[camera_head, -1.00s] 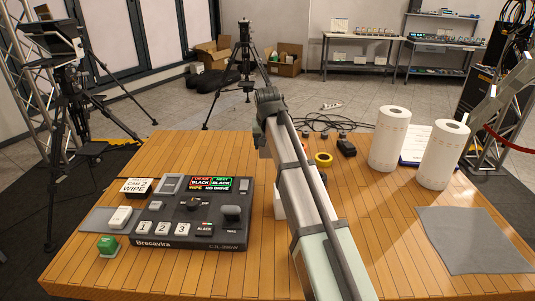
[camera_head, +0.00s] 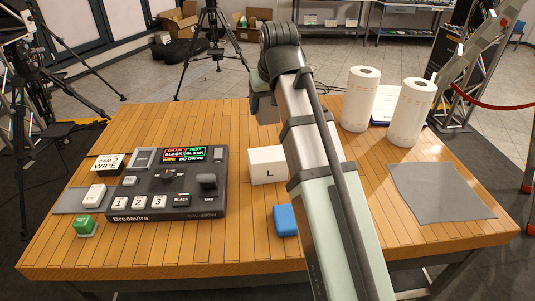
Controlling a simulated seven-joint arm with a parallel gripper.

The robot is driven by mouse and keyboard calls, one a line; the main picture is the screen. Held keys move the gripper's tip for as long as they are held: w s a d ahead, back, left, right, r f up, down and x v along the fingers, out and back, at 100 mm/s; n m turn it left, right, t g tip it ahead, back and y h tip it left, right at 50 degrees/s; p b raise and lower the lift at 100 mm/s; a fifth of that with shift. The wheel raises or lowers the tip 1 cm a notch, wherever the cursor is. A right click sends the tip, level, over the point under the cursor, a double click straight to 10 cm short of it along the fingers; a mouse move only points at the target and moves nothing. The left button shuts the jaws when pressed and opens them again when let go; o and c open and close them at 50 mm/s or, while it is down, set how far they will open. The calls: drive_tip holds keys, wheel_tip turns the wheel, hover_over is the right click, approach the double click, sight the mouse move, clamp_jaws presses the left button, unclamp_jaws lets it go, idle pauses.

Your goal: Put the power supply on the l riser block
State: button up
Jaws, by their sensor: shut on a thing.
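The L riser block (camera_head: 265,167) is a white block with a black "L" on its front face, on the wooden table right of the switcher panel. My arm crosses the view and covers the block's right edge. My gripper does not show; it is hidden behind my arm. I cannot make out the power supply; a small dark item seen earlier behind my arm is out of sight now.
The switcher panel (camera_head: 168,185) stands left of the block. A blue block (camera_head: 285,220) lies in front of it. Two white paper rolls (camera_head: 360,98) (camera_head: 411,112) stand at the back right, behind a grey mat (camera_head: 440,191). A green block (camera_head: 86,226) is at the front left.

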drive_tip(key=shift+s+a+f+n+y, duration=0.1)
drive_tip(key=shift+s+f+n+y, duration=0.25)
drive_tip(key=shift+n, duration=0.55)
drive_tip(key=shift+s, duration=0.15)
hover_over(263, 148)
drive_tip(key=s, duration=0.2)
drive_tip(key=shift+d+f, duration=0.15)
drive_tip(key=shift+f, duration=1.45)
drive_tip(key=shift+d+f, duration=0.15)
drive_tip(key=shift+f, duration=1.5)
drive_tip(key=shift+d+f, duration=0.15)
drive_tip(key=shift+f, duration=1.45)
drive_tip(key=shift+s+f, duration=0.1)
drive_tip(key=shift+f, duration=0.05)
drive_tip(key=o, duration=1.3)
drive_tip(key=shift+c, duration=0.2)
drive_tip(key=v, duration=1.2)
drive_tip(key=shift+r, duration=0.2)
